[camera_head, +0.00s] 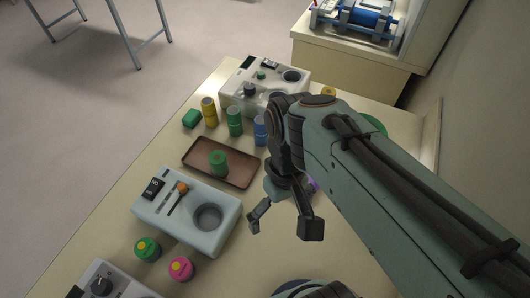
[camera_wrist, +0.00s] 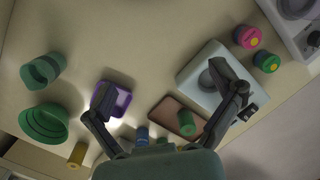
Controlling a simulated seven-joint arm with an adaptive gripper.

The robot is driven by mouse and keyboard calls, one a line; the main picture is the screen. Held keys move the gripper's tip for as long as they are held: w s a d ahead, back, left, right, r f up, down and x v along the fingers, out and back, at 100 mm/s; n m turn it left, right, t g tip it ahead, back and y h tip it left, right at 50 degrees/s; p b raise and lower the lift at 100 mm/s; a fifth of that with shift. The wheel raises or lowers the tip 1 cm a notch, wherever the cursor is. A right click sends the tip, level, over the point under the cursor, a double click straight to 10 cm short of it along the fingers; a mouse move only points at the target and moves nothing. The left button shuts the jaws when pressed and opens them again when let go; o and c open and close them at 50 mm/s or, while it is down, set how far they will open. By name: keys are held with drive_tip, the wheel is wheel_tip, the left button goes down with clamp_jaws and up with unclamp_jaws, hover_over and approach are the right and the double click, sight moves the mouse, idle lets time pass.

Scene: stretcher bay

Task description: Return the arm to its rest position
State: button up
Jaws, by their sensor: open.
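My gripper (camera_head: 284,228) is open and empty, hanging from my raised arm above the right part of the table (camera_head: 105,222). The fingers look apart from everything on the table. My arm hides part of the table's right side in the head view.
A grey device with a round well (camera_head: 170,230) and a brown tray (camera_head: 190,161) bearing a green cylinder (camera_head: 218,163) lie left of my gripper. Coloured cylinders stand behind. The wrist view shows a purple container (camera_wrist: 123,99) and a green bowl (camera_wrist: 44,124).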

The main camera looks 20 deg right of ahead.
drive_tip(key=s, duration=0.1)
drive_tip(key=s+a, duration=0.1)
drive_tip(key=s+t, duration=0.1)
drive_tip(key=shift+s+a+r+m, duration=0.25)
drive_tip(key=shift+a+m, duration=0.15)
